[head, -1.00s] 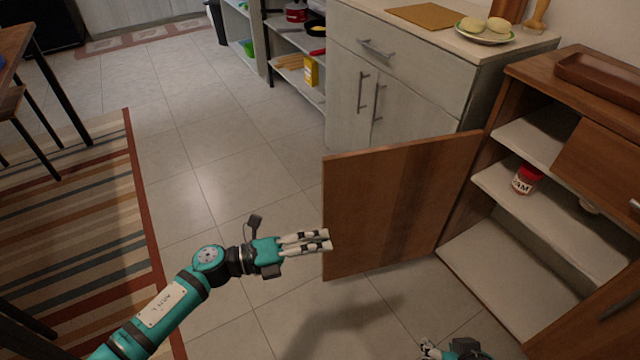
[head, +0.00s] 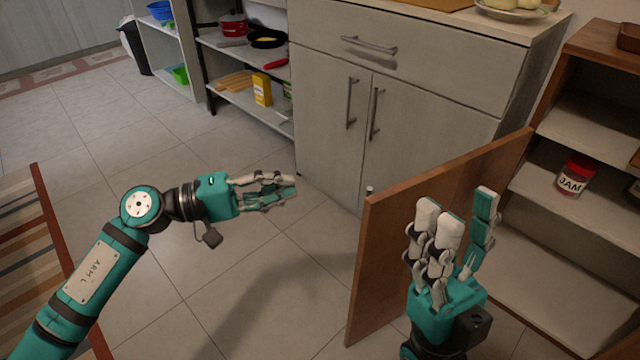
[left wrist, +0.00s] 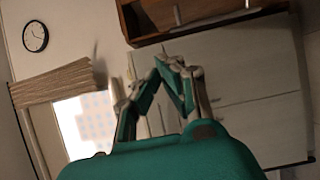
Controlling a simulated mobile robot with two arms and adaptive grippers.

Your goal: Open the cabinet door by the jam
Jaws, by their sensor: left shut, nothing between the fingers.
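The brown wooden cabinet door (head: 385,260) by the jam stands swung open, its free edge toward me and a small handle end showing beyond that edge. The red-lidded jam jar (head: 574,176) sits on a shelf of the open cabinet (head: 560,290) at the right. My left gripper (head: 292,188) is shut and empty, left of the door and apart from it. Its closed fingers (left wrist: 168,66) also show in the left wrist view. My right gripper (head: 468,206) points up, fingers spread, in front of the door's inner face; it hides part of the door and cabinet. Contact with the door cannot be told.
A grey cabinet (head: 425,92) with a drawer and two doors stands behind the brown door. An open shelf (head: 215,95) with pans and a yellow box (head: 262,90) is at the back left. The tiled floor around my left arm is clear; a striped rug (head: 30,265) lies left.

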